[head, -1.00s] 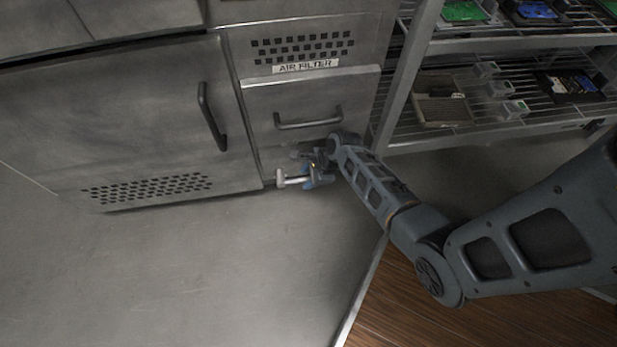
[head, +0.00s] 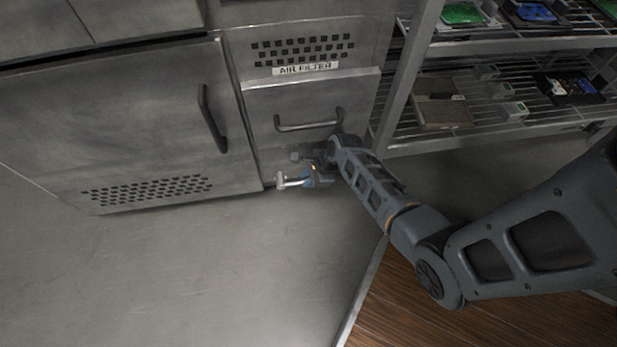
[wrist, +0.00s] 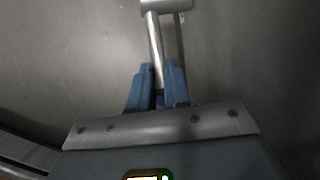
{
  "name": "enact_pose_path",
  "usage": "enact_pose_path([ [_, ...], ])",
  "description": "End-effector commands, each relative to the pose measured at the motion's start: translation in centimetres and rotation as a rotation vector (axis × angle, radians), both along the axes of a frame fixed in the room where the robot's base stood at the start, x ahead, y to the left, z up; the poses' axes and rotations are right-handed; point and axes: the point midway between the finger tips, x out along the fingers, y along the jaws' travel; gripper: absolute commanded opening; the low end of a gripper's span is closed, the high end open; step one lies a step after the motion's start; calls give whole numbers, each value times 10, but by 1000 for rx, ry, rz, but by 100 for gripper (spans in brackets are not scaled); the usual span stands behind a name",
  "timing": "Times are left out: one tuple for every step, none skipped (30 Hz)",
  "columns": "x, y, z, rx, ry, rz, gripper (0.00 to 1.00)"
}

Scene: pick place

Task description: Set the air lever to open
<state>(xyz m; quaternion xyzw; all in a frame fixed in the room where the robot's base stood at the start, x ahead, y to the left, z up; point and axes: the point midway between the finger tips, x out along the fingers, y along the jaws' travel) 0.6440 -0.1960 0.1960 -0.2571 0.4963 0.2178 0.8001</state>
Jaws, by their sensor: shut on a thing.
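The air lever (head: 282,180) is a small pale metal handle low on the cabinet front, below the drawer marked AIR FILTER. In the wrist view the lever (wrist: 154,45) is a thin metal rod running down from a pale head at the top. My gripper (head: 306,179) is at the lever in the head view. In the wrist view the two blue fingers of my gripper (wrist: 158,85) are shut on the rod's lower part. The fingers hide the end of the rod between them.
The drawer handle (head: 309,124) is just above my gripper. A cabinet door with a vertical handle (head: 211,118) is at the left. A wire shelf (head: 480,141) with boxes stands at the right. The grey floor (head: 190,270) in front is clear.

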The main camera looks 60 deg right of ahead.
Motion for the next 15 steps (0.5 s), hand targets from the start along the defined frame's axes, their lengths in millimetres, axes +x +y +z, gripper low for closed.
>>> enact_pose_path([
  [0,0,0,0,0,0,0],
  [0,0,0,0,0,0,0],
  [0,0,1,-1,2,0,0],
  [0,0,2,-3,4,0,0],
  [0,0,3,-5,9,1,0],
  [1,1,5,-12,18,2,0],
  [1,1,7,-16,26,2,0],
  [2,1,8,-23,35,1,0],
  [2,2,10,-32,48,2,0],
  [2,2,11,-40,58,2,0],
  [2,3,11,-45,66,1,0],
  [2,3,12,-54,77,2,0],
  [2,3,12,-60,84,2,0],
  [3,3,13,-65,91,2,0],
  [3,3,13,-72,96,2,0],
])
